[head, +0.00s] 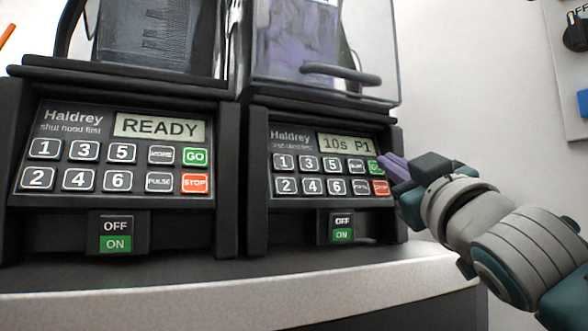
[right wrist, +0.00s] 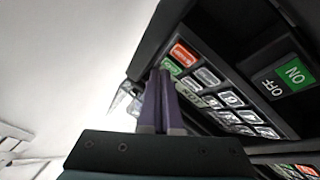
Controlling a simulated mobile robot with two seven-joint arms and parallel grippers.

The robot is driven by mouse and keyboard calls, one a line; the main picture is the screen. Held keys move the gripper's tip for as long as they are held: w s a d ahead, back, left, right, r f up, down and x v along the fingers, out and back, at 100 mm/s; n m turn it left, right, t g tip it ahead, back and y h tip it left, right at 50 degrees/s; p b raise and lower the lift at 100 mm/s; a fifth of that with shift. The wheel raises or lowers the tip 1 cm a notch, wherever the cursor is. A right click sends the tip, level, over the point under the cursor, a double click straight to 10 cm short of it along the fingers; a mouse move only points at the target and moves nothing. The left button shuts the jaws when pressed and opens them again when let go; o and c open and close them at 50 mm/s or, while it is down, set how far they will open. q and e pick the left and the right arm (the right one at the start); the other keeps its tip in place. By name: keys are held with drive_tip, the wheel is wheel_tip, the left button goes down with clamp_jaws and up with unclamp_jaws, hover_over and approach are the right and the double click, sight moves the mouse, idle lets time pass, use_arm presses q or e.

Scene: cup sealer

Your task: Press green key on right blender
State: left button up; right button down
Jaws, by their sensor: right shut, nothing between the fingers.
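The right blender (head: 258,185) has a black base, a keypad and a display (head: 345,143) reading "10s P1". Its green GO key (head: 374,167) is at the keypad's upper right, above the red STOP key (head: 380,187). The green key also shows in the right wrist view (right wrist: 171,67), beside the fingertips. My right gripper (head: 388,165) is shut and empty, with its purple fingertips at the green key's right edge. I cannot tell whether they touch it. The right wrist view shows the closed fingers (right wrist: 160,78). My left gripper is not in view.
The left blender (head: 120,170) stands close on the left, its display reading "READY". A clear hood (head: 390,50) covers the right blender's jug, which holds something purple. The counter's front edge (head: 230,290) runs below both. A panel with a black knob (head: 575,35) is at the upper right.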

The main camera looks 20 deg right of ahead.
drive_tip(key=shift+w+f, duration=0.15)
drive_tip(key=shift+w, duration=0.2)
idle(0.4)
drive_tip(key=shift+s, duration=0.25)
drive_tip(key=shift+s+r+p, duration=0.25)
drive_tip(key=shift+s+p, duration=0.2)
drive_tip(key=shift+s, duration=0.05)
drive_tip(key=s+p, duration=0.1)
drive_tip(key=s+r+p, duration=0.1)
drive_tip(key=s, duration=0.1)
drive_tip(key=s+p, duration=0.1)
drive_tip(key=shift+s+d+r, duration=0.2)
drive_tip(key=shift+s+r, duration=0.1)
drive_tip(key=shift+s, duration=0.05)
idle(0.7)
